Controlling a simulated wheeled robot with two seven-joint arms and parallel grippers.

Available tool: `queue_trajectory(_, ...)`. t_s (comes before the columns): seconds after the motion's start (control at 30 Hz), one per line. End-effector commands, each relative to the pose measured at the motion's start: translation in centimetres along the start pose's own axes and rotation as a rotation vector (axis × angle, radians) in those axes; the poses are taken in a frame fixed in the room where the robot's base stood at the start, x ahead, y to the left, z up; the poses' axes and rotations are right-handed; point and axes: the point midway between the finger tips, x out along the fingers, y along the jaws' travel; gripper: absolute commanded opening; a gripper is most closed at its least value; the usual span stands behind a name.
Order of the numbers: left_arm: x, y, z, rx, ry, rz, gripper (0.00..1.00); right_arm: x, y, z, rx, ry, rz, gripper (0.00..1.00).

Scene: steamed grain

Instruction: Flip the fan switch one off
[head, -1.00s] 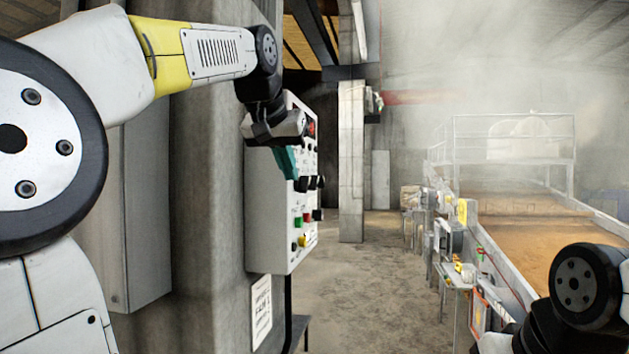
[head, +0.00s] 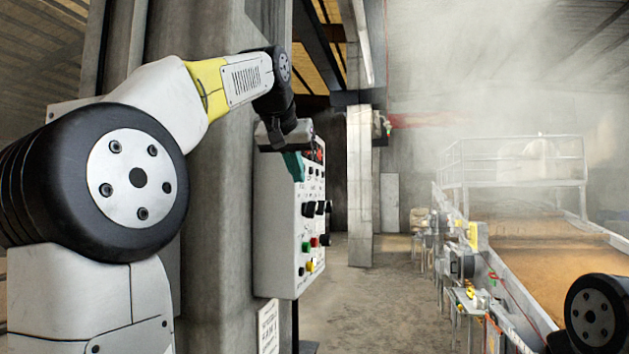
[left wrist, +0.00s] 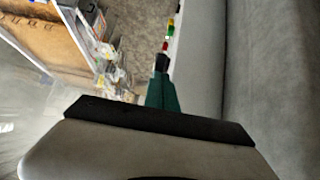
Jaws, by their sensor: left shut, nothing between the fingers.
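A light grey control box (head: 274,225) is fixed to a concrete column at the centre of the head view. Its panel carries black knobs (head: 309,209) at mid height, with green, red and yellow buttons below them. Which knob is fan switch one cannot be read. My left gripper (head: 294,166) has teal fingers, shut and empty, at the upper part of the panel, above the black knobs. In the left wrist view the fingers (left wrist: 161,92) point toward a black knob (left wrist: 161,62); contact cannot be told. My right gripper is out of view.
A concrete column (head: 215,200) stands right behind the box. A paper sign (head: 268,327) hangs below it. A conveyor bed of grain (head: 545,260) with railings and steam lies to the right. The floor (head: 390,300) between is clear.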

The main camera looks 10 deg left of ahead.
Motion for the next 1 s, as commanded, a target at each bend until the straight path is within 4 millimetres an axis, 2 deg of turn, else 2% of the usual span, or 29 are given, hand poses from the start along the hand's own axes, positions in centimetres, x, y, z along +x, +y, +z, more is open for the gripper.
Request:
queue_trajectory(0.3,7.0,0.0,0.1,0.000,-0.004,-0.001,0.00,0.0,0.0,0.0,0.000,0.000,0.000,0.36)
queue_trajectory(0.5,10.2,0.0,0.1,0.000,-0.002,0.000,0.00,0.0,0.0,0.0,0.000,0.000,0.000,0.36)
queue_trajectory(0.7,11.7,0.0,0.0,0.000,-0.001,0.000,0.00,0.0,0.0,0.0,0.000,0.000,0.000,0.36)
queue_trajectory(1.0,11.9,0.0,0.0,0.000,0.000,0.000,0.00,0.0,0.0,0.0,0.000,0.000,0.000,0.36)
